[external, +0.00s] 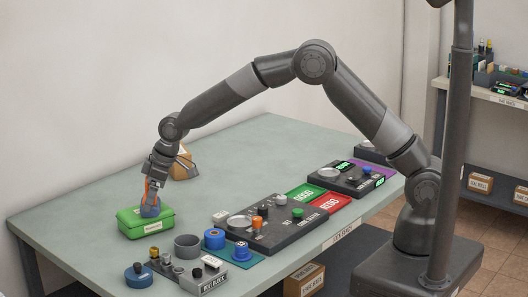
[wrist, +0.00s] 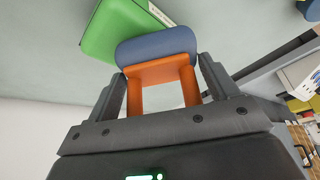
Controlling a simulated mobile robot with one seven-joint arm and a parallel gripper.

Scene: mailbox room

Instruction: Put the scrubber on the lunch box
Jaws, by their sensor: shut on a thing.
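The lunch box (external: 140,223) is a green box with a pale label on its front, at the left end of the table. It also shows at the top of the wrist view (wrist: 108,34). The scrubber has a blue pad (wrist: 158,45) and an orange handle (wrist: 160,70). My gripper (wrist: 165,88) is shut on the orange handle. In the external view the scrubber (external: 149,209) is upright over the lunch box with its blue pad down. I cannot tell whether the pad touches the lid.
Blue and grey cylinders (external: 187,246) and small weights stand right of the lunch box. A dark control panel (external: 285,232) and green and red plates lie farther right. A small cardboard box (external: 180,164) is behind my gripper. The table (external: 80,210) is clear at the left and back.

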